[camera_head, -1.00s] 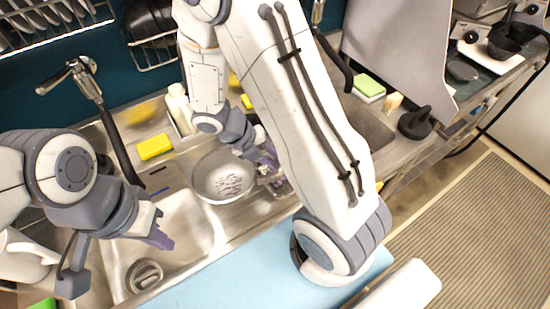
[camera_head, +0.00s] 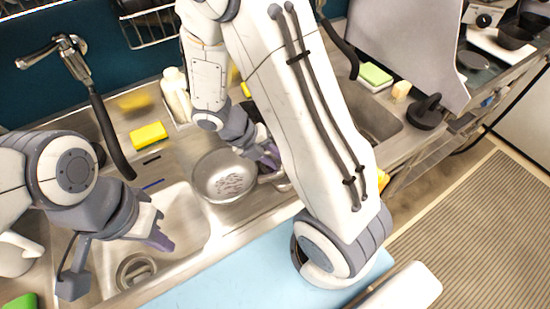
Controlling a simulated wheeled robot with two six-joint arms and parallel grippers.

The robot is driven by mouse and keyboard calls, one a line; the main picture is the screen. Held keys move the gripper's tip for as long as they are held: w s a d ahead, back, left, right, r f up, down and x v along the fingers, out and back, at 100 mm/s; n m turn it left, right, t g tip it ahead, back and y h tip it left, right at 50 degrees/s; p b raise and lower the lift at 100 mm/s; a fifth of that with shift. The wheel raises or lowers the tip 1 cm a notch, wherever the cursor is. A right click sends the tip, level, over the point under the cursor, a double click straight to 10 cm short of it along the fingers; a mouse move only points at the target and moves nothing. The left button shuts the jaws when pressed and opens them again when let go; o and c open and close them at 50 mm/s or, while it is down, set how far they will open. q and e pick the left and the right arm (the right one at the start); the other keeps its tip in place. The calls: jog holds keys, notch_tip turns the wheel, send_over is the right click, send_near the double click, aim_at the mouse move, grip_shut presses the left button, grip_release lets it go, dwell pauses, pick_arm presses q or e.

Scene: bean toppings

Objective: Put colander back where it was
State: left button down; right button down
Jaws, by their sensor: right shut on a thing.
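The colander (camera_head: 222,180) is a round metal bowl with dark holes in its base. It is at the centre of the head view, over the counter at the right edge of the left sink basin. My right gripper (camera_head: 268,158) is shut on the colander at its right side; my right arm hides part of that contact. I cannot tell whether the colander touches the counter. My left gripper (camera_head: 160,228) hangs over the left sink basin (camera_head: 190,215), apart from the colander. Its fingers are seen side-on, so its opening is unclear.
A yellow sponge (camera_head: 149,135) and a white bottle (camera_head: 176,95) stand behind the basin. A faucet (camera_head: 85,80) rises at the back left. A green sponge (camera_head: 376,75) and black plunger-like item (camera_head: 424,112) are at the right. A light blue mat (camera_head: 230,275) lies in front.

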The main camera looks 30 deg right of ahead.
jog(key=shift+f+b, duration=0.55)
jog(key=shift+f, duration=0.55)
jog(key=c, duration=0.6)
grip_release()
jog(key=shift+r, duration=0.15)
jog(key=v, duration=1)
jog(key=shift+a+p, duration=0.2)
jog(key=shift+p, duration=0.15)
